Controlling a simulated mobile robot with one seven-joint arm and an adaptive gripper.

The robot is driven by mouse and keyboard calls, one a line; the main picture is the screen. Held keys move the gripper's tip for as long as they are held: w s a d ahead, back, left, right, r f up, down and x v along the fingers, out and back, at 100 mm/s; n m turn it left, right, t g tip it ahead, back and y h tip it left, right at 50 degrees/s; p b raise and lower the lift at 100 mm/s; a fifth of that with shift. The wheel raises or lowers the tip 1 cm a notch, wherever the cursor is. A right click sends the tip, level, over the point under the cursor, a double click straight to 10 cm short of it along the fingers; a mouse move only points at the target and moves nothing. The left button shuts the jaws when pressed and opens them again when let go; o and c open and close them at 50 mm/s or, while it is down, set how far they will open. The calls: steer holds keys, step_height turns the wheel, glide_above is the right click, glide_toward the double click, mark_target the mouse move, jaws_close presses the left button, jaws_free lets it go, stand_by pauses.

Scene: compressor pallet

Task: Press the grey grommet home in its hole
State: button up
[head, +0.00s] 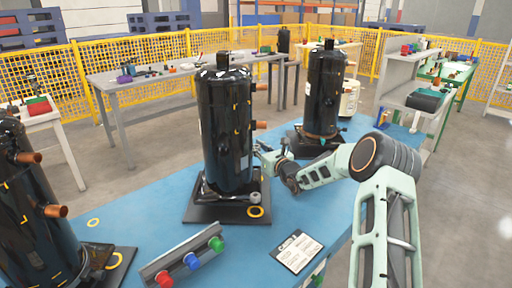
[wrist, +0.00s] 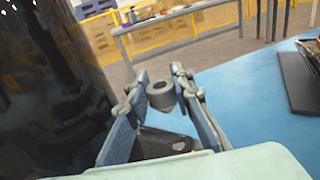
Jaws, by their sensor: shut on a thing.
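The grey grommet (wrist: 161,96), a short ring with a dark bore, sits between the fingertips of my gripper (wrist: 160,88) in the wrist view. The gripper is shut on it. A dark foot or plate (wrist: 160,143) shows between the fingers; I cannot tell how far the grommet is from it. In the head view my gripper (head: 264,152) is just right of the middle black compressor (head: 226,130), and the grommet cannot be made out there. A yellow ring (head: 257,212) marks the compressor's black base plate (head: 205,211) at its front right. The hole itself is not clearly visible.
Black compressors stand at the left (head: 38,215) and behind right (head: 324,95) on the blue surface (head: 150,225). A rack with red, blue and green knobs (head: 184,262) and a label card (head: 297,251) lie in front. Bare blue surface lies between them.

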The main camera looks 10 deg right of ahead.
steer(key=shift+f+b, duration=2.05)
steer(key=shift+f, duration=0.85)
steer(key=shift+f+b, duration=1.1)
steer(key=shift+f, duration=0.1)
steer(key=o, duration=1)
steer(key=shift+f, duration=0.1)
steer(key=shift+s, duration=0.1)
steer(key=shift+f, duration=0.1)
steer(key=v, duration=1.2)
steer(key=shift+r, duration=0.3)
steer(key=shift+c, duration=0.6)
